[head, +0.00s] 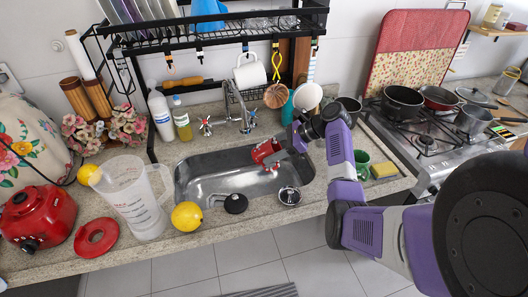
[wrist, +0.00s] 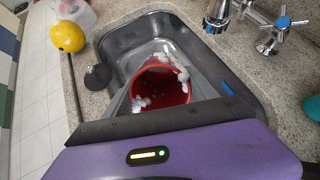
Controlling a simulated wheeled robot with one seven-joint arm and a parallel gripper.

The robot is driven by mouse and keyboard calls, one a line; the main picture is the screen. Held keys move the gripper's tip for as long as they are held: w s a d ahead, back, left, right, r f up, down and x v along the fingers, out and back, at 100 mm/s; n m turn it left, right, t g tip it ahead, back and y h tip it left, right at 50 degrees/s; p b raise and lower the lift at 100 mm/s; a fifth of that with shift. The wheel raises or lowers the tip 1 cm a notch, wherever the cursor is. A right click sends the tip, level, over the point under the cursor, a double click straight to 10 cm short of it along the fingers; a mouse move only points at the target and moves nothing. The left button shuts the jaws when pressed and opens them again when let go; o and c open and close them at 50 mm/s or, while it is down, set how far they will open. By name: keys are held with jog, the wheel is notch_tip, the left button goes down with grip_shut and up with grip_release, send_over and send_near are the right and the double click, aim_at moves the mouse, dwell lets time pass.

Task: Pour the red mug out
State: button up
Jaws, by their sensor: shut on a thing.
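The red mug (head: 264,151) is held above the sink basin (head: 196,187), tilted in the head view. My gripper (head: 277,157) is shut on it, to its right in that view. In the wrist view the mug (wrist: 162,82) shows its dark red inside. Small white lumps (wrist: 181,66) lie at or just past its rim on the right. Others (wrist: 141,102) show at its lower left. I cannot tell which lumps are inside, falling or on the basin floor. My purple gripper body hides the lower part of the wrist view.
A lemon (head: 187,216), a clear jug (head: 133,197) and a black sink stopper (head: 236,203) stand left and front of the basin. The tap (head: 246,122) rises behind it. A green cup (head: 362,160) and sponge (head: 384,170) are to the right. The dish rack (head: 205,38) overhangs the back.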

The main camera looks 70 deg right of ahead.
aim_at(258, 151)
jog(key=shift+w+a+f, duration=0.1)
jog(key=shift+a, duration=0.1)
jog(key=w+a, duration=0.2)
jog(key=w, duration=0.1)
jog(key=shift+a+r, duration=0.15)
jog(key=shift+r, duration=0.15)
jog(key=shift+w+r+g, duration=0.3)
jog(key=shift+g, duration=0.3)
jog(key=shift+w+a+r+g+h, duration=0.2)
jog(key=shift+w+g+h, duration=0.35)
jog(key=shift+g, duration=0.35)
jog(key=shift+w+f+g+b, duration=0.1)
jog(key=shift+f+g+b, duration=0.2)
jog(key=shift+g, duration=0.1)
jog(key=shift+f+g+h+b, duration=0.2)
jog(key=shift+g+h+b, duration=0.35)
jog(key=shift+g+b, duration=0.6)
jog(key=shift+w+a+r+g+p, duration=0.25)
jog(key=shift+w+r+p, duration=0.1)
jog(key=shift+p, duration=0.6)
jog(key=shift+w+a+f+g+h+p, duration=0.1)
jog(key=shift+w+a+g+h+p, duration=0.15)
jog(key=shift+w+g, duration=0.3)
jog(key=shift+w+a+f+g+h+p, duration=0.15)
jog(key=shift+w+g+p, duration=0.1)
jog(key=shift+w+g, duration=0.3)
jog(key=shift+w+a+r+g+h+p, duration=0.15)
jog(key=shift+w+g+h+p, duration=0.1)
jog(key=shift+w+g, duration=0.3)
jog(key=shift+f, duration=0.15)
